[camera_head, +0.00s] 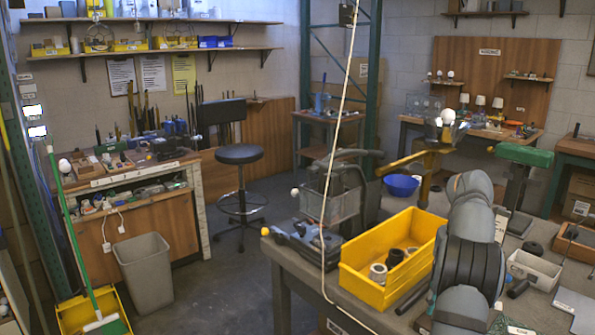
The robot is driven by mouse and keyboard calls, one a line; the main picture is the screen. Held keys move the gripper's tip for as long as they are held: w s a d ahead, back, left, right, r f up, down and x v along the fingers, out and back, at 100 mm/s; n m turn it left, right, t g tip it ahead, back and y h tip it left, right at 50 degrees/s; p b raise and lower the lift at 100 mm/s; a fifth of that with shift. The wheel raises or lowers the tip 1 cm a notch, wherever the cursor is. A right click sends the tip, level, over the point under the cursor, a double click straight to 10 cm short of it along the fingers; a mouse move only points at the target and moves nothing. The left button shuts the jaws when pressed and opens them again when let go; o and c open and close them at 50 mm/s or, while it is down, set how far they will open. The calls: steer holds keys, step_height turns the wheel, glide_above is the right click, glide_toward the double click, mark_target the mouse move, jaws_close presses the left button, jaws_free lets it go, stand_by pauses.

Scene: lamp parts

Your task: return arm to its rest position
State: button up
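My grey arm (468,240) rises from the bottom of the view at right, beside the yellow bin and over the workbench. Its upper end bends away from the camera. A dark forked shape stands above the yellow T-shaped stand (412,164), with a white bulb (447,116) at its middle. I cannot tell whether this shape is my gripper or a holder on the stand. I cannot tell whether the bulb is held or lies behind it. The fingertips cannot be made out clearly.
The yellow bin (352,270) holds several small cylindrical parts. A white tray (533,268) lies right of my arm. A green T-shaped stand (524,156) and a blue bowl (401,186) stand farther back. A pale cord (334,150) hangs in front. Floor at left centre is open.

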steer(key=n+p, duration=0.1)
steer(key=p, duration=0.1)
steer(key=r+n+p, duration=0.1)
steer(key=n+p, duration=0.1)
steer(key=p, duration=0.1)
steer(key=shift+s, duration=0.1)
steer(key=shift+f+n+p, duration=0.25)
steer(key=shift+n+p, duration=0.05)
steer(key=shift+n, duration=0.4)
steer(key=n+p, duration=0.2)
steer(key=n, duration=0.3)
steer(key=shift+f+n, duration=0.15)
steer(key=shift+n, duration=0.25)
